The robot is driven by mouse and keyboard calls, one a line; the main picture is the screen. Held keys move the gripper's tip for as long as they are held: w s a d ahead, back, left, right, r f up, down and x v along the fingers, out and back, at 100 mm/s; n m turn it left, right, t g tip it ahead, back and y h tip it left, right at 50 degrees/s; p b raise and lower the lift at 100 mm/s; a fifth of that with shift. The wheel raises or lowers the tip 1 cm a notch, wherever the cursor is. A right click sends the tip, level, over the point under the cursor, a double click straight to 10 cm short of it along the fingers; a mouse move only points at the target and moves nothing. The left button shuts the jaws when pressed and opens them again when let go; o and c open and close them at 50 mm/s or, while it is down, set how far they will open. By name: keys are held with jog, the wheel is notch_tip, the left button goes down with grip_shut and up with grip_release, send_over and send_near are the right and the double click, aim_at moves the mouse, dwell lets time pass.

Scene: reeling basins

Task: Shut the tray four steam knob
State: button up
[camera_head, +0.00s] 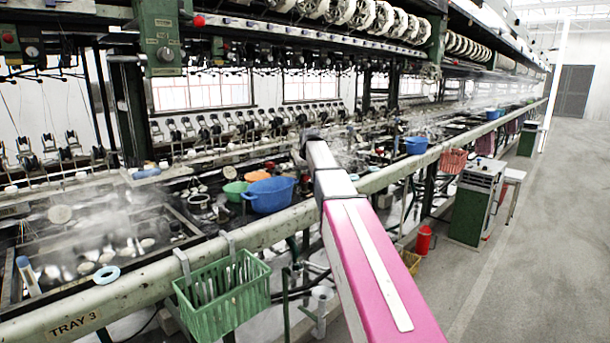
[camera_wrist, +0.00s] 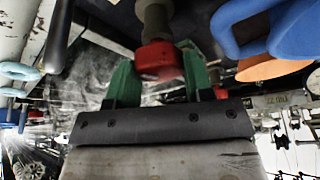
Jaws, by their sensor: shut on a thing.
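A round red knob (camera_wrist: 158,61) on a dark stem shows at the top middle of the wrist view. My gripper (camera_wrist: 160,78) has its green fingers on either side of this knob and is shut on it. The fingers partly cover the knob's sides, and its turn angle cannot be read. In the head view my pink and white arm reaches out over the front rail. The arm hides my gripper and the knob there. No label for tray four can be read.
A blue basin (camera_head: 269,196) and a green bowl (camera_head: 236,189) stand left of my arm; the blue basin (camera_wrist: 285,32) is close beside the gripper in the wrist view. A green basket (camera_head: 222,293) hangs on the rail (camera_head: 150,278). Steam rises at left. The right aisle (camera_head: 535,240) is clear.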

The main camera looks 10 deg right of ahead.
jog(key=shift+m+h, duration=0.6)
jog(key=shift+m, duration=1.2)
jog(key=o, duration=0.9)
jog(key=shift+s+r, duration=0.1)
jog(key=v, duration=1)
jog(key=shift+s+a+r, duration=0.15)
jog(key=shift+r, duration=0.1)
